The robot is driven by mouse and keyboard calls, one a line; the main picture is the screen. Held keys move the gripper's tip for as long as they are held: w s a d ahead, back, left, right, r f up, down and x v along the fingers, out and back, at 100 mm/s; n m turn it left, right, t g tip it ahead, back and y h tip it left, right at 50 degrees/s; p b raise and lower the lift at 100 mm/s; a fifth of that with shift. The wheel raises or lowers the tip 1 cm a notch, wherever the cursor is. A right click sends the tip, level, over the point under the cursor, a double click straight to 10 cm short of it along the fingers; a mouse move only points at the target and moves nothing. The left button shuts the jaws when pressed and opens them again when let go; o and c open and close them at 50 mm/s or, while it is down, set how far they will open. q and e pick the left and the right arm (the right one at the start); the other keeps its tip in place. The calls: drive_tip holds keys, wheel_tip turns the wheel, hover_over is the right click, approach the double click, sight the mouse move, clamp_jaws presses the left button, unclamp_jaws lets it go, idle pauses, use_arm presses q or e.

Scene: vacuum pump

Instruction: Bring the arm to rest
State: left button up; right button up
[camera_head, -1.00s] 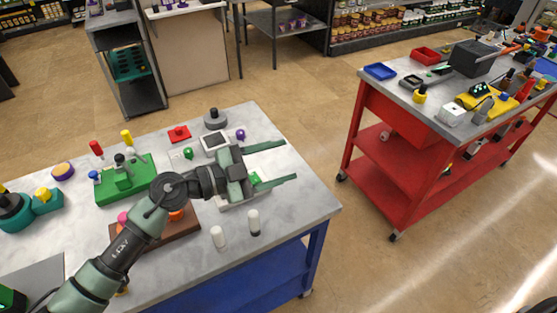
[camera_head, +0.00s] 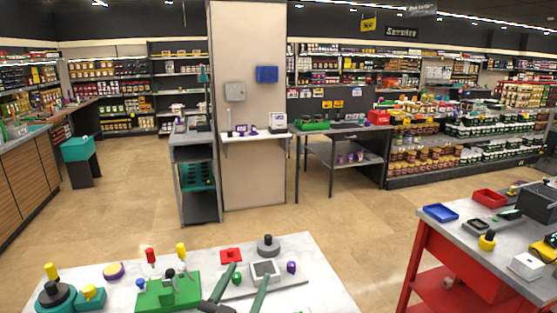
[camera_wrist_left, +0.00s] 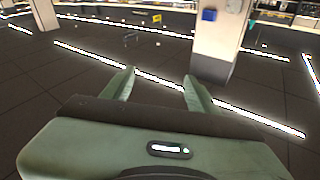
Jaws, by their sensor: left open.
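My left gripper (camera_head: 243,287) shows at the bottom of the head view, its two green fingers spread apart and pointing up and away over the workbench (camera_head: 318,262). In the left wrist view the fingers (camera_wrist_left: 160,87) are also apart, with nothing between them and the floor and a pillar beyond. Most of my left arm is below the edge of the head view. My right gripper does not show.
The bench carries a green fixture (camera_head: 168,292), a red block (camera_head: 231,256), a grey round part (camera_head: 268,246) and a teal part (camera_head: 54,297). A red cart (camera_head: 440,270) with tools stands at right. A pillar (camera_head: 250,60) stands behind. Open floor lies between.

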use_arm(q)
drive_tip(key=s+a+f+n+g+y, duration=0.55)
drive_tip(key=s+a+f+y, duration=0.2)
drive_tip(key=a+f, duration=0.55)
drive_tip(key=s+a+f+m+g+h, duration=0.1)
drive_tip(key=s+f+g, duration=0.45)
drive_tip(key=s, duration=0.55)
drive_tip(key=s+f+m+g+h, duration=0.1)
drive_tip(key=s+f+g, duration=0.45)
drive_tip(key=s, duration=0.65)
drive_tip(key=s+a+f+b+x, duration=0.1)
drive_tip(key=s+b+x, duration=0.15)
drive_tip(key=x, duration=1.15)
drive_tip(key=s+a+f+b+x, duration=0.15)
drive_tip(key=s+x, duration=0.25)
drive_tip(key=x, duration=1)
drive_tip(key=s+a+f+g+b, duration=0.1)
drive_tip(key=s+f+b, duration=0.3)
drive_tip(key=s+f, duration=1.3)
wheel_tip(320, 180, down, 4)
drive_tip(key=shift+s+a+r+g+y, duration=0.1)
drive_tip(key=shift+s+a+g+y, duration=0.3)
drive_tip(key=shift+a, duration=0.2)
